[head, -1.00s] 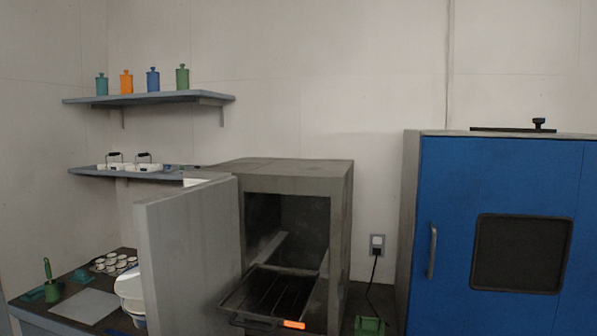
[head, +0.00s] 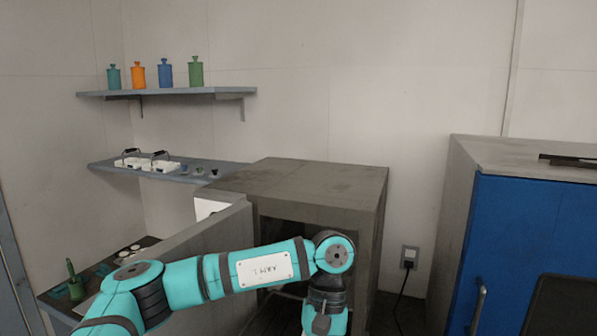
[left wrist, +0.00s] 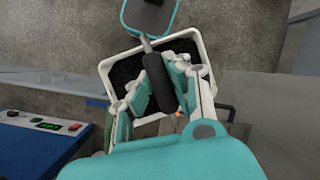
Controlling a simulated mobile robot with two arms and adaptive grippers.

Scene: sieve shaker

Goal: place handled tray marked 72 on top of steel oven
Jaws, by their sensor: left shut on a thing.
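In the left wrist view, a white square tray (left wrist: 113,91) with a dark inside and a black bar handle hangs from my left gripper (left wrist: 160,84). The gripper is shut on the handle. I cannot read any number on this tray. The steel oven (head: 315,181) is the grey box at the middle of the head view, its flat top bare and its door open to the left. My left arm crosses in front of the oven; its gripper and the tray are outside the head view. My right gripper is not in view.
Two white handled trays (head: 160,166) stand on the lower wall shelf (head: 110,169). The open oven door (head: 200,250) sticks out behind my arm. A blue cabinet (head: 510,240) stands at right. A blue unit with a control panel (left wrist: 40,125) shows in the left wrist view.

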